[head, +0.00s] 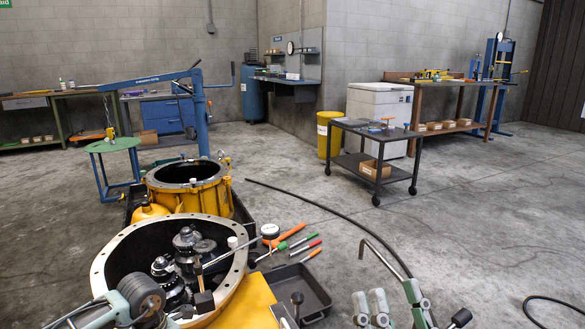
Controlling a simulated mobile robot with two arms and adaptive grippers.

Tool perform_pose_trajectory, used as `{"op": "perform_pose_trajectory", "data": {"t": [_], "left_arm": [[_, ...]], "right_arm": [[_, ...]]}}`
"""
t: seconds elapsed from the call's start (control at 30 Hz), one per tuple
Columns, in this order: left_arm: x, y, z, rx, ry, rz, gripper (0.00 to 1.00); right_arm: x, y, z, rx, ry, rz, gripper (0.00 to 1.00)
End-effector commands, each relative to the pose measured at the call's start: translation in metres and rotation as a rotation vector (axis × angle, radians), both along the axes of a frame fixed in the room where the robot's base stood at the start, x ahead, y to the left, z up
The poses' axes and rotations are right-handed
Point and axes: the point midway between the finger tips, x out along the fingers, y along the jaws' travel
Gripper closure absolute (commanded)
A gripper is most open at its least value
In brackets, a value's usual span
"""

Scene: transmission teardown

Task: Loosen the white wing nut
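A small white piece (232,242) sits on the right rim of the near yellow housing (105,262); it is too small to tell whether it is a wing nut.
Dark gears (187,240) stand inside the near housing. Coloured hand tools (290,238) and a dark tray (312,292) lie to its right. A black hose (335,219) runs across the floor. A blue hoist (200,110) and a dark cart (345,123) stand farther back.

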Motion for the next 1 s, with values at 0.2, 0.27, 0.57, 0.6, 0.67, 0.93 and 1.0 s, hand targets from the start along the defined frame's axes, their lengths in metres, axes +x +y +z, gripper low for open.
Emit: {"op": "perform_pose_trajectory", "data": {"t": [0.2,0.27,0.57,0.6,0.67,0.93,1.0], "left_arm": [[-0.003,0.013,-0.001,0.025,0.015,0.007,1.00],[-0.003,0.013,-0.001,0.024,0.014,0.007,1.00],[-0.002,0.012,-0.001,0.025,0.013,0.008,1.00],[0.000,0.012,-0.001,0.025,0.013,0.008,1.00],[0.002,0.011,-0.001,0.023,0.013,0.008,1.00],[0.006,0.006,0.004,0.015,0.008,0.004,1.00],[0.006,0.006,0.007,0.014,0.008,0.004,1.00]], "right_arm": [[0.002,-0.001,-0.001,-0.003,0.012,-0.003,0.60],[0.002,-0.001,-0.001,-0.003,0.012,-0.003,0.60],[0.000,-0.001,-0.001,-0.002,0.008,-0.003,0.60],[0.000,-0.001,-0.001,-0.001,0.003,-0.003,0.60],[-0.002,-0.002,0.001,0.002,-0.009,-0.003,0.60],[-0.001,0.000,0.001,0.000,0.004,0.001,0.60],[0.006,0.001,-0.006,-0.015,0.053,-0.002,0.60]]}}
